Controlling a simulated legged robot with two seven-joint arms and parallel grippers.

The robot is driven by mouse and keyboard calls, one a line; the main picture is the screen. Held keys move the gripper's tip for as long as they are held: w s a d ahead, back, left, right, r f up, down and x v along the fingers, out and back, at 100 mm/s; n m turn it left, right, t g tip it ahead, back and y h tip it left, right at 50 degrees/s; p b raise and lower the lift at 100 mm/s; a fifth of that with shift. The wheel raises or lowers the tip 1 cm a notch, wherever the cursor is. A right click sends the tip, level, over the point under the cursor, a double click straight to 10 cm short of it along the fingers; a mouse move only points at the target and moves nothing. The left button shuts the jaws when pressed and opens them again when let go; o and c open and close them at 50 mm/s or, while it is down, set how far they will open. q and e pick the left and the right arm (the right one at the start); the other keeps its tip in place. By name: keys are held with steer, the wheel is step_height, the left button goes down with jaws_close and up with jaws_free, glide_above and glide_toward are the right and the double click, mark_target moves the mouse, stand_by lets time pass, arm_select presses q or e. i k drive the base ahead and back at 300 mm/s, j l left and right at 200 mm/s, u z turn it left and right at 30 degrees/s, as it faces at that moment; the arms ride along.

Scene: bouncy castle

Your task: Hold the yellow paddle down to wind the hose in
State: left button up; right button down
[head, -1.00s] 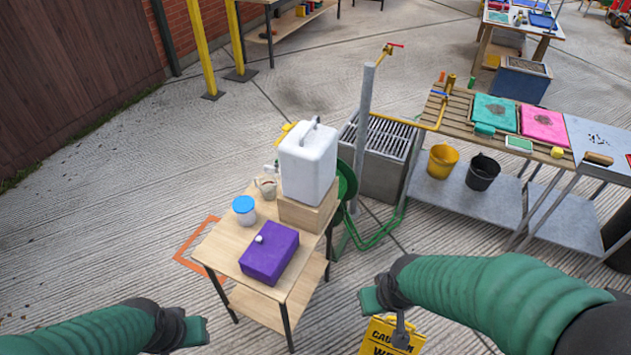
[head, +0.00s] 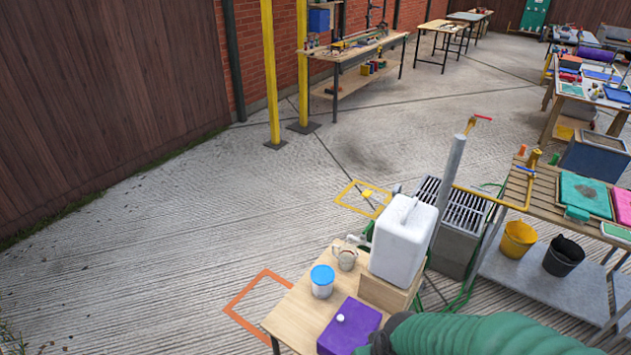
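A small yellow piece (head: 367,193), which may be the paddle, shows beyond the white jerrycan, over a yellow outline on the ground. Its shape is too small to make out. Green hose (head: 462,298) hangs and lies to the right of the small table, by the grey trough. The reel is mostly hidden behind the white jerrycan (head: 403,240). My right gripper (head: 378,345) is only partly in view at the bottom edge, by the purple box and well short of the yellow piece. Its fingers cannot be made out. My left gripper is out of view.
The small wooden table (head: 290,318) carries a blue-lidded tub (head: 322,281), a jug (head: 346,259) and a purple box (head: 349,326). A grey post with a tap (head: 450,185) and a slatted bench stand right. An orange outline (head: 240,305) marks open concrete on the left.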

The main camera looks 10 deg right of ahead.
mark_target(367, 195)
steer(key=i+j+u, duration=0.7)
steer(key=i+u, duration=0.35)
steer(key=i+z, duration=0.35)
steer(key=i, duration=0.25)
steer(key=i+j+z, duration=0.1)
steer(key=i+z, duration=0.2)
steer(key=i, duration=0.25)
steer(key=i+j+z, duration=0.35)
steer(key=i, duration=0.25)
steer(key=i+l+z, duration=0.25)
steer(key=i+z, duration=0.15)
steer(key=i+l+z, duration=0.1)
steer(key=i+z, duration=0.7)
steer(key=i+j+z, duration=0.2)
steer(key=i+z, duration=0.15)
steer(key=i+l+z, duration=0.6)
steer(key=l+z, duration=0.15)
